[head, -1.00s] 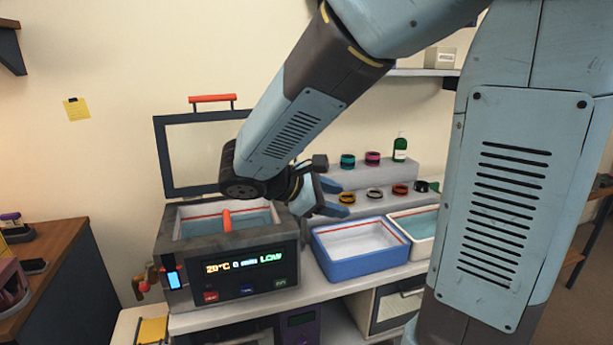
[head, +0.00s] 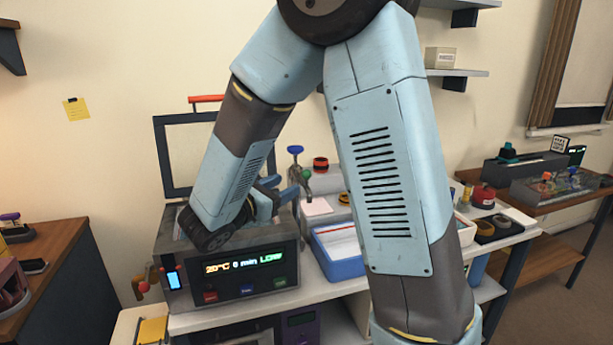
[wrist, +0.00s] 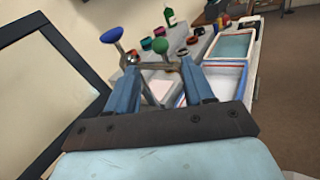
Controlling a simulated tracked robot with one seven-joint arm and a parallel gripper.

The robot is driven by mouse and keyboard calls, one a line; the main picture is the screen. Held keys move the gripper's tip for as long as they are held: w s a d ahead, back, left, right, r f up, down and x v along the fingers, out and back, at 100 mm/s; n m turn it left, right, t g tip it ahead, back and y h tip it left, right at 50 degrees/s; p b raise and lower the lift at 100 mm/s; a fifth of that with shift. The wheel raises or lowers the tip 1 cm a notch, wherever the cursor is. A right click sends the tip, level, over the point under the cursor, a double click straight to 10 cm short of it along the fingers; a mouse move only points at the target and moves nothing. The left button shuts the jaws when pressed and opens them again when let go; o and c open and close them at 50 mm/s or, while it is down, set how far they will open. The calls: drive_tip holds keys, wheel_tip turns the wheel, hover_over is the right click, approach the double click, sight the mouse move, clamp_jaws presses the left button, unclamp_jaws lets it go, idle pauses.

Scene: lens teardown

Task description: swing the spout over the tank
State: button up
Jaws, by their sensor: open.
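The tap with the spout stands behind the right end of the tank in the head view, with a blue knob (head: 295,150) and a green knob (head: 306,173). In the wrist view its metal spout (wrist: 149,68) crosses between my finger tips, below the green knob (wrist: 160,45). The blue knob (wrist: 111,34) is beyond the left finger. My gripper (head: 282,188) is open around this part; contact cannot be told. It also shows in the wrist view (wrist: 160,72). The tank (head: 232,275) has its lid (head: 174,155) raised; my forearm hides most of its opening.
A blue tray (head: 345,269) stands right of the tank, partly behind my arm. The open lid (wrist: 90,62) stands close left of my gripper. Lens rings and a green bottle (wrist: 169,18) are on the steps behind. A side bench (head: 540,185) is at right.

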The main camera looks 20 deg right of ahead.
sight(303, 176)
drive_tip(key=x, duration=0.9)
drive_tip(key=shift+w+d, duration=0.15)
drive_tip(key=shift+d, duration=0.1)
clamp_jaws()
